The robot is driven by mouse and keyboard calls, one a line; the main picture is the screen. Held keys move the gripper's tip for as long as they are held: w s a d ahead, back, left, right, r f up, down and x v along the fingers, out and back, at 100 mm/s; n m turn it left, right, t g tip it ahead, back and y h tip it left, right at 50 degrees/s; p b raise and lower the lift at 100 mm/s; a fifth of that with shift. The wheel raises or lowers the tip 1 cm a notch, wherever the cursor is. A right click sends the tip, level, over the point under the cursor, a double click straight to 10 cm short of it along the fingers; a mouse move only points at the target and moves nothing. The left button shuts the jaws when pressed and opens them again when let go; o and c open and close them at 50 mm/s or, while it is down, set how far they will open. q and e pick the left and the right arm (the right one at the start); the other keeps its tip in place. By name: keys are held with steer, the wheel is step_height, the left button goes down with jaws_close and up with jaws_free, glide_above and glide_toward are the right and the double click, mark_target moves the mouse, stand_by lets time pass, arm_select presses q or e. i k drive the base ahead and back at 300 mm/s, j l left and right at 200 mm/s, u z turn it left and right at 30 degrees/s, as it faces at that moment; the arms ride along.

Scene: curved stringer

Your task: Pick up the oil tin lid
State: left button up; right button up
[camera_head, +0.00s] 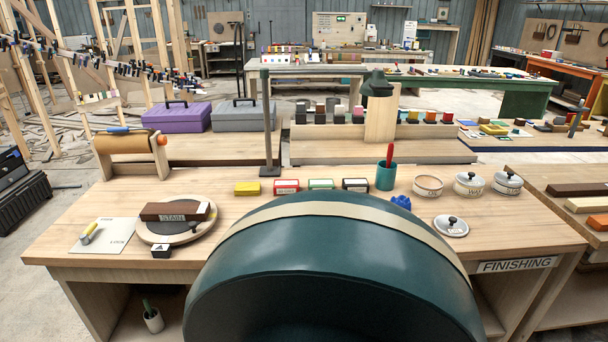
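The lid (451,226) is a small pale disc with a black knob and a dark-lettered label, probably the oil tin lid. It lies flat, knob up, on the right part of the wooden bench. An open tin (428,188) without a lid stands just behind it. Two lidded tins with black knobs, a left one (468,187) and a right one (507,184), stand to the right of the open tin. Neither of my grippers is in view.
The bench top (340,180) also holds a teal cup (386,177), a crumpled blue cloth (401,202), small boxes (322,184) and a round turntable (150,232). A big dark teal rounded form hides the bench's front middle. Bare wood surrounds the lid.

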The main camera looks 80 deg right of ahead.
mark_target(448, 225)
steer(key=z, duration=3.4)
steer(key=i+l+u, duration=0.1)
steer(key=i+l, duration=0.45)
steer(key=i+l+u, duration=0.1)
steer(key=i+l, duration=0.4)
steer(key=l, duration=0.25)
